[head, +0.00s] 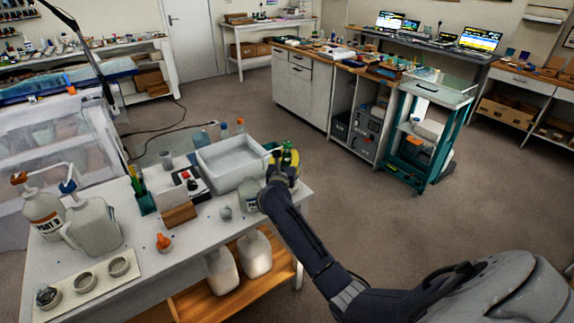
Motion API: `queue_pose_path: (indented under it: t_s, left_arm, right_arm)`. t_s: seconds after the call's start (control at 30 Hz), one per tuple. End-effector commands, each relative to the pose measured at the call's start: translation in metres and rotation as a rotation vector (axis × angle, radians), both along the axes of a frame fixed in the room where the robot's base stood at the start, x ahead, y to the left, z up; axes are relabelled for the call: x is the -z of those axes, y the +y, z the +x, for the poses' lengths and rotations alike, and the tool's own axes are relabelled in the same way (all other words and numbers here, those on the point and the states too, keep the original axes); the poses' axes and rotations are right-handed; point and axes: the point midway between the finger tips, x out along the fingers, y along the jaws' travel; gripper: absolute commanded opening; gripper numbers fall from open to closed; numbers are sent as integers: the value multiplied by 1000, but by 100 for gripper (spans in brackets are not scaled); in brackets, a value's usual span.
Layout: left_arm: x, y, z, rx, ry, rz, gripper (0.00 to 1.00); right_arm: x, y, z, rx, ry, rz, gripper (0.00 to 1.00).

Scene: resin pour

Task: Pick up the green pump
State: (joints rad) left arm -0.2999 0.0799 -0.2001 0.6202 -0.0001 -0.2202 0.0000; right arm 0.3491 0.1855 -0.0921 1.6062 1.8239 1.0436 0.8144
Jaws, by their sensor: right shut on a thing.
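The green pump (287,146) shows as a small green shape at the far right corner of the white worktable, at my right gripper. My right gripper (284,160) is shut on it, above or beside the table's right edge. The gripper and wrist hide most of the pump, so its lower part cannot be seen. My left gripper is not in view.
A white tray (229,163) stands just left of my right gripper, with a pale jar (248,196) in front. Two large pump bottles (93,228) (44,212) stand at the left. Open floor lies to the right.

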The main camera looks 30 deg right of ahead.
Motion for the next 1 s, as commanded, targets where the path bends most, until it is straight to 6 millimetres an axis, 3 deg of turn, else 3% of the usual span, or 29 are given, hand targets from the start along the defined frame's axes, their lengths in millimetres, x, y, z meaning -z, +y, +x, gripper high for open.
queue_pose_path:
  t_s: [0.27,0.47,0.67,1.0]
  left_arm:
    - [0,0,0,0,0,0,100]
    - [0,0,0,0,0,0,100]
    - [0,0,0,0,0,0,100]
    - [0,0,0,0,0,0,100]
  right_arm:
    - [-3,0,0,0,-1,0,0]
    - [-17,0,0,0,-4,0,0]
    - [-48,0,0,0,-7,0,0]
    - [-116,0,0,-1,-7,0,0]
